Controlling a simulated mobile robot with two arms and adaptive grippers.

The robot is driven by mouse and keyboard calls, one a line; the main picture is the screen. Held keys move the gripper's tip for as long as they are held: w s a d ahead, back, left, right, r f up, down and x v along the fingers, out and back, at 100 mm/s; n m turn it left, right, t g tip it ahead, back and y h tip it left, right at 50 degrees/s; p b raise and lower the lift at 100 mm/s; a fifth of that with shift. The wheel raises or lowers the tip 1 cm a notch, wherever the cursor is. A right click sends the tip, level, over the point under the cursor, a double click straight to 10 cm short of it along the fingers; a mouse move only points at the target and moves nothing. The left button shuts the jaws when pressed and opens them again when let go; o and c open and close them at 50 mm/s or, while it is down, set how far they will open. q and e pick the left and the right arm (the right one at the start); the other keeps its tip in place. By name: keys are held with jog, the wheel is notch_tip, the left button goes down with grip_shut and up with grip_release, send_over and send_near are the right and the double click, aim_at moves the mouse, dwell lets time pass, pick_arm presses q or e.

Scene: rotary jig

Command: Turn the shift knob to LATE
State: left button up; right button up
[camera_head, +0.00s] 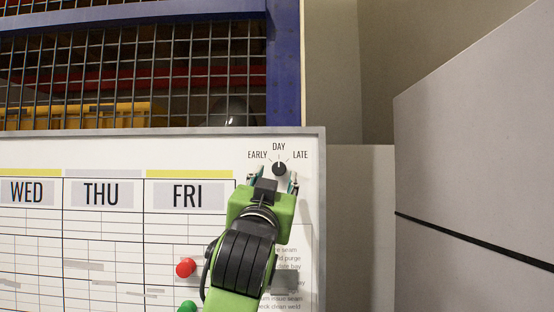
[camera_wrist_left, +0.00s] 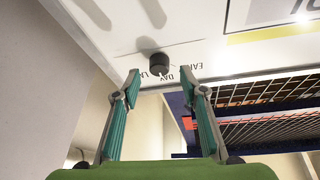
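The shift knob (camera_head: 279,168) is a small black dial at the upper right of the white board. The labels EARLY, DAY and LATE are printed in an arc above it, and its pointer seems to face up toward DAY. In the left wrist view the knob (camera_wrist_left: 159,64) lies just beyond the fingertips, roughly centred between them. My left gripper (camera_head: 274,181) is just below the knob in the head view. Its two teal fingers (camera_wrist_left: 161,84) are spread apart with nothing between them, and I see no contact with the knob. My right gripper is not in view.
The board (camera_head: 160,142) has a schedule grid with WED, THU and FRI columns. A red magnet (camera_head: 186,267) and a green magnet (camera_head: 187,306) are left of my arm. A blue-framed mesh (camera_head: 285,60) stands behind the board. A grey panel (camera_head: 480,150) rises at the right.

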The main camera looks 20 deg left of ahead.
aim_at(277, 169)
pick_arm(q)
jog(key=shift+p+x, duration=0.6)
jog(key=shift+x, duration=1.05)
jog(key=shift+f, duration=0.1)
jog(key=c, duration=1.1)
jog(key=shift+m, duration=0.4)
jog(key=m+h, duration=0.1)
jog(key=m, duration=0.1)
jog(key=m+h, duration=0.1)
jog(key=m, duration=0.1)
jog(key=m+h, duration=0.1)
jog(key=m, duration=0.1)
jog(key=shift+a+r+g+h, duration=0.2)
jog(key=shift+r+g+h, duration=0.1)
jog(key=shift+g, duration=0.1)
jog(key=shift+m+g+h, duration=0.3)
jog(key=shift+m+h, duration=0.15)
jog(key=shift+m, duration=0.75)
jog(key=shift+m+g+h, duration=0.3)
jog(key=shift+m+h, duration=0.15)
jog(key=shift+m, duration=0.75)
